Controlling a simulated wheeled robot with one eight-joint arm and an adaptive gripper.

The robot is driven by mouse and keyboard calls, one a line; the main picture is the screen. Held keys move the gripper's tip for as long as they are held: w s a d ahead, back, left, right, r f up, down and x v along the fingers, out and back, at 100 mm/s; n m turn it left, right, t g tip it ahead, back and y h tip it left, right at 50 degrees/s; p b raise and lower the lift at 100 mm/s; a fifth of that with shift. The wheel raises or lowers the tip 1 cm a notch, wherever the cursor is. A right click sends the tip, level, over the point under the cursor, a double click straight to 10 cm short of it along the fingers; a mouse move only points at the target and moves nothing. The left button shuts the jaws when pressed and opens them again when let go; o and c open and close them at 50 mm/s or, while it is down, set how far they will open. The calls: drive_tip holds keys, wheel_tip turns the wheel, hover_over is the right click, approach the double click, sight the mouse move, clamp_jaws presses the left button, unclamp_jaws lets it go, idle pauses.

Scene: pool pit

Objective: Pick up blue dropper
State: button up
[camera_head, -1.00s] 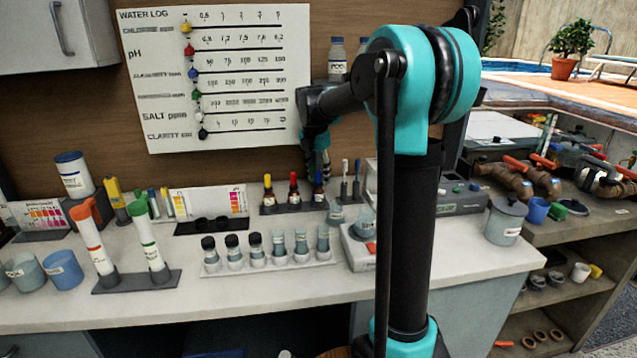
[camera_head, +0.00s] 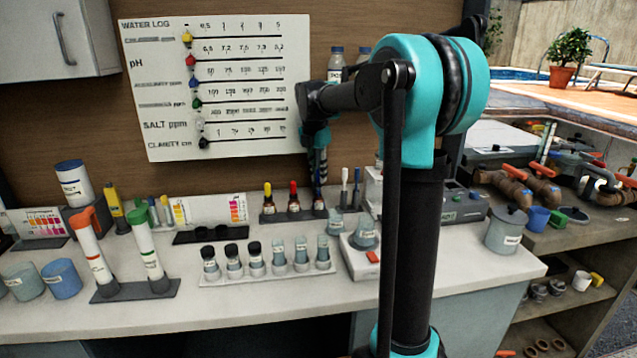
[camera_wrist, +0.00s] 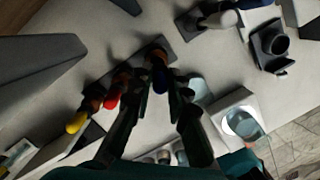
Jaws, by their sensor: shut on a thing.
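The blue dropper (camera_head: 319,208) is a small dark bottle with a blue top. It stands at the right end of a dark rack, beside the red-topped dropper (camera_head: 293,200) and the yellow-topped dropper (camera_head: 268,200). My gripper (camera_head: 319,184) points down from above with its fingers around the blue top. In the wrist view, the blue dropper (camera_wrist: 160,76) lies between the fingertips of my gripper (camera_wrist: 167,84), which is shut on it. The fingers hide part of the dropper. I see no clear gap between its base and the rack.
A row of sample vials (camera_head: 278,258) stands in front of the rack. The water log board (camera_head: 215,85) hangs on the wall behind.

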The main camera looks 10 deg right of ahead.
wheel_tip(320, 180, up, 3)
drive_tip(key=shift+r, duration=0.2)
drive_tip(key=s, duration=1.9)
drive_tip(key=shift+s, duration=0.3)
drive_tip(key=shift+r, duration=0.65)
drive_tip(key=shift+r, duration=0.1)
